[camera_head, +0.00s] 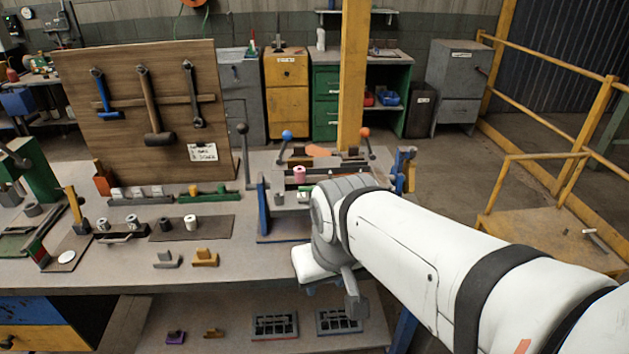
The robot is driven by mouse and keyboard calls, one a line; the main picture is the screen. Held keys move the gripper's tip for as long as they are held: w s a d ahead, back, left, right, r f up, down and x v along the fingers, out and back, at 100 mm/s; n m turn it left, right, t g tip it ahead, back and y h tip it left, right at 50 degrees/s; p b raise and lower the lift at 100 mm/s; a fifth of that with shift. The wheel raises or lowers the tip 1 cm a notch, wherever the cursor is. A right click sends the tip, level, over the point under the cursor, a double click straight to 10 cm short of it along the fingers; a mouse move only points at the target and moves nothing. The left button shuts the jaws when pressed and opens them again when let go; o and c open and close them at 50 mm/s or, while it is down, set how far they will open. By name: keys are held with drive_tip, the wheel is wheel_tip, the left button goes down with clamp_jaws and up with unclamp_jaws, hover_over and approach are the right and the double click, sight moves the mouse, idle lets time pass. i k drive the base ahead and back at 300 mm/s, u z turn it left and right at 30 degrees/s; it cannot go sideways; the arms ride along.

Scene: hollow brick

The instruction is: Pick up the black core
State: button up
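A small black cylinder (166,224), which looks like the black core, stands on a dark mat (215,231) at the left middle of the workbench. A white cylinder (190,222) with a dark centre stands just right of it on the same mat. My gripper (352,300) is at the end of my white arm, near the bench's front edge, well to the right of the black core and apart from it. My wrist hides most of the gripper, so its opening and anything between its fingers cannot be made out.
Grey and orange blocks (205,257) sit in front of the mat. A black holder (121,232) with light cylinders stands left. A blue-sided fixture (263,205) with a pink cylinder (299,174) stands between mat and arm. A tool board (150,110) rises behind.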

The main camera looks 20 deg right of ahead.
sight(164, 222)
drive_tip(key=z, duration=0.6)
drive_tip(key=i, duration=0.6)
drive_tip(key=z, duration=0.65)
